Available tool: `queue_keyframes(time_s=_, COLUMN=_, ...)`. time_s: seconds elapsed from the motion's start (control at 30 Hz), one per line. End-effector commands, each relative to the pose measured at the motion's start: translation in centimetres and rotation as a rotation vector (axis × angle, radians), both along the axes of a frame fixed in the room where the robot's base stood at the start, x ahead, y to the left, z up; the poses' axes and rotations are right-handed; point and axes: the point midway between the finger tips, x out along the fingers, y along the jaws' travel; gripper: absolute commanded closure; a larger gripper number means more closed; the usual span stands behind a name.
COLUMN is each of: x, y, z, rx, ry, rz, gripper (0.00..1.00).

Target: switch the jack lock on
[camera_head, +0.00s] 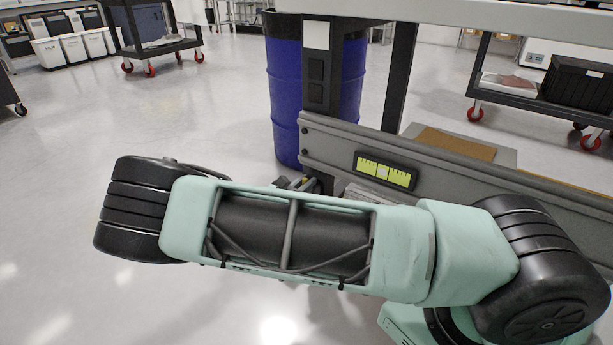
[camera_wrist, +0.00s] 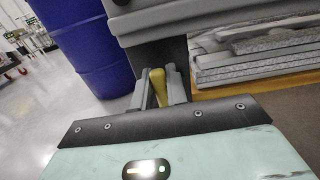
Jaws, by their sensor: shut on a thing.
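A yellow handle (camera_wrist: 159,86), which seems to be the jack lock's lever, stands in the middle of the wrist view. My gripper (camera_wrist: 159,80) is shut on it, with one grey finger on each side. The lever looks nearly upright, tilted slightly left in that view. Its base is hidden behind my gripper body. In the head view my gripper (camera_head: 297,184) shows only as a small part above my forearm, close to the foot of the fixture's dark post (camera_head: 318,85). My arm hides most of the spot there.
A grey beam (camera_head: 455,186) with a yellow-green level (camera_head: 385,171) runs just behind my arm. A blue drum (camera_head: 284,90) stands behind the post, also in the wrist view (camera_wrist: 88,45). Stacked grey slabs (camera_wrist: 255,65) lie right of my gripper. Floor at left is clear.

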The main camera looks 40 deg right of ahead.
Motion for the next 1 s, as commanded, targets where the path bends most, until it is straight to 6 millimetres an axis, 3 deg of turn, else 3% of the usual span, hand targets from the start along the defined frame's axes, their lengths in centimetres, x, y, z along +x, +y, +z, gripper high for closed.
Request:
queue_keyframes(time_s=0.3, x=0.0, y=0.1, z=-0.1, rx=-0.004, ry=0.007, rz=0.002, gripper=1.00)
queue_keyframes(time_s=0.33, x=0.0, y=0.1, z=-0.1, rx=-0.004, ry=0.007, rz=0.002, gripper=0.80)
queue_keyframes(time_s=0.4, x=0.0, y=0.1, z=-0.1, rx=-0.004, ry=0.007, rz=0.002, gripper=0.64)
queue_keyframes(time_s=0.77, x=-0.1, y=0.5, z=0.1, rx=-0.003, ry=0.005, rz=0.003, gripper=0.64)
queue_keyframes(time_s=1.0, x=-1.4, y=4.2, z=0.3, rx=-0.001, ry=0.006, rz=0.006, gripper=0.64)
